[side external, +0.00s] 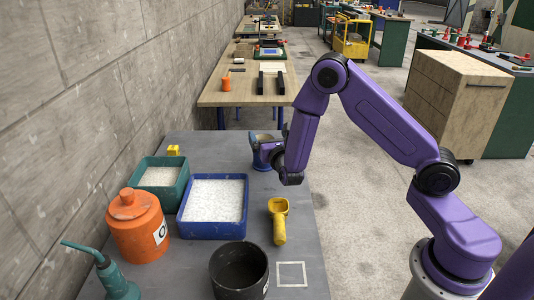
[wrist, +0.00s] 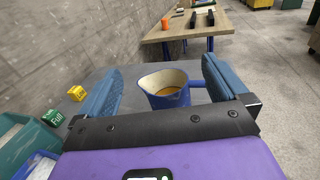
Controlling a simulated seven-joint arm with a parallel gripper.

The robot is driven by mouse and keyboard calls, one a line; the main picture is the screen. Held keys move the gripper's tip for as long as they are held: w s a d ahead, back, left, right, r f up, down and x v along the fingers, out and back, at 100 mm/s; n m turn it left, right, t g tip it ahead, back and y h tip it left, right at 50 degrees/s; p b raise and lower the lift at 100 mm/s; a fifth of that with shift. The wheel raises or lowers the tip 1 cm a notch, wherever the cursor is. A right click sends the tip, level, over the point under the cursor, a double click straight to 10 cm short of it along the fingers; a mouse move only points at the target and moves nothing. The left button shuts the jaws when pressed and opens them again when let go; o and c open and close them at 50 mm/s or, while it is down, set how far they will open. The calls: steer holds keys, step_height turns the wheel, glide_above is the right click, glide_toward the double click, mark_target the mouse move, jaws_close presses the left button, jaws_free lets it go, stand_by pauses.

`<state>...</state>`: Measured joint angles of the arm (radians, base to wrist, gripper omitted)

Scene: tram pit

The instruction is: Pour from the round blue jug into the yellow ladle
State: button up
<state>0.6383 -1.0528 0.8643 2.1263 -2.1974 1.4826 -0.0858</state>
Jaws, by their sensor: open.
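The round blue jug (side external: 262,163) stands upright near the far end of the grey bench. In the wrist view the jug (wrist: 166,98) shows a pale inside with orange-brown contents low down, a spout toward the left and a handle on the right. My gripper (wrist: 162,70) is open, with one blue finger on each side of the jug; the right finger is near the handle. I cannot tell whether either finger touches it. In the side view my gripper (side external: 270,150) partly covers the jug. The yellow ladle (side external: 279,222) lies on the bench, nearer the side camera.
A blue tray (side external: 213,232) and a teal tray (side external: 140,190) hold white granules. An orange canister (side external: 137,228), a black pot (side external: 239,275), a teal oil can (side external: 115,280) and a yellow cube (side external: 173,150) stand around them. A wall borders the left.

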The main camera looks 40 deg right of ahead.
step_height(320, 180, down, 8)
steer(key=shift+r, duration=0.2)
steer(key=shift+w+d+f, duration=0.1)
steer(key=shift+w+f, duration=0.05)
steer(key=shift+x, duration=3.65)
steer(key=c, duration=1.2)
